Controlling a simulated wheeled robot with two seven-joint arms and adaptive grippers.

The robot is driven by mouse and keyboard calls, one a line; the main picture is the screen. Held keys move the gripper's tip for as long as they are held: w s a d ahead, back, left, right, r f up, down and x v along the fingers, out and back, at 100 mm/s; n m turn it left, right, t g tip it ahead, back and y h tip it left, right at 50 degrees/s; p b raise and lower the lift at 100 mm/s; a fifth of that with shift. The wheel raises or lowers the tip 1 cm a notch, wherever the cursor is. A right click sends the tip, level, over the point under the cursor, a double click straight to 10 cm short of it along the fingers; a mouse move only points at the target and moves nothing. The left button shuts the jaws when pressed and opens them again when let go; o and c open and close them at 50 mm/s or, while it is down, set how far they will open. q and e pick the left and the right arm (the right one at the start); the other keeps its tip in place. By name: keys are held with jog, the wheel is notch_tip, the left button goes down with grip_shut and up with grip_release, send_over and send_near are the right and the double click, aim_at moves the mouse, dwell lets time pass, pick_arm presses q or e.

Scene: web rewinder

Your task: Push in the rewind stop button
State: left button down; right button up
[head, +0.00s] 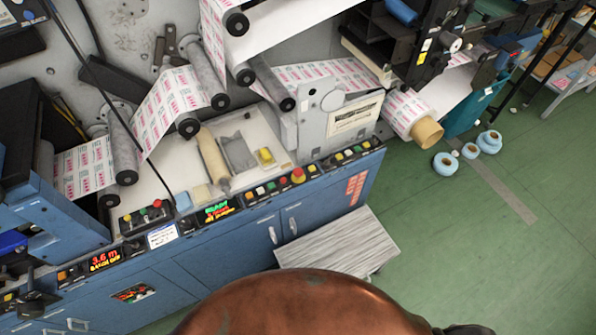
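The control panel (222,210) runs along the front edge of the blue machine, rising to the right. A large red mushroom button (298,175) stands on its right part. A second red button (157,203) is on a small dark box (146,215) further left. The labels are too small to read, so I cannot tell which of these is the rewind stop button. Neither gripper can be made out. A small dark part, likely mine, shows at the bottom edge right of centre.
Printed web (165,105) runs over several rollers above the panel. A grey wood-look platform (340,243) stands before the cabinet (290,222). Light blue rolls (445,163) lie on the green floor (470,250), which is open to the right.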

jog(key=shift+s+d, duration=0.1)
jog(key=shift+d, duration=0.2)
grip_shut()
jog(key=shift+a, duration=0.3)
dwell(0.8)
